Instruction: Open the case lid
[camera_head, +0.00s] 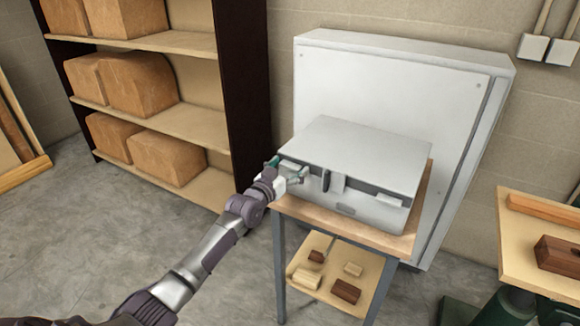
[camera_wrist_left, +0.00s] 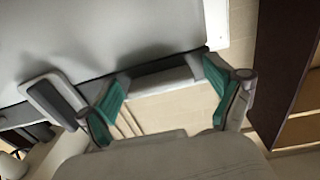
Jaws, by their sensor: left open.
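The grey case (camera_head: 365,160) sits on a small wooden-topped table, with its lid lying flat and apparently shut. Its front face has a dark band, a dark upright piece (camera_head: 326,181) and a light latch-like piece (camera_head: 337,183). My left gripper (camera_head: 288,167) is open at the left end of the case front. In the left wrist view, the case (camera_wrist_left: 120,30) fills the top, and the teal-padded fingers of my left gripper (camera_wrist_left: 163,75) spread at its edge, with part of that edge between them. Whether they touch it is unclear. My right gripper is not in view.
The table (camera_head: 400,243) has a lower shelf with several small blocks (camera_head: 345,291). A large pale cabinet (camera_head: 400,85) stands close behind the case. A dark-sided shelf unit (camera_head: 243,90) with brown bundles is at left. A wooden bench (camera_head: 515,262) is at right.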

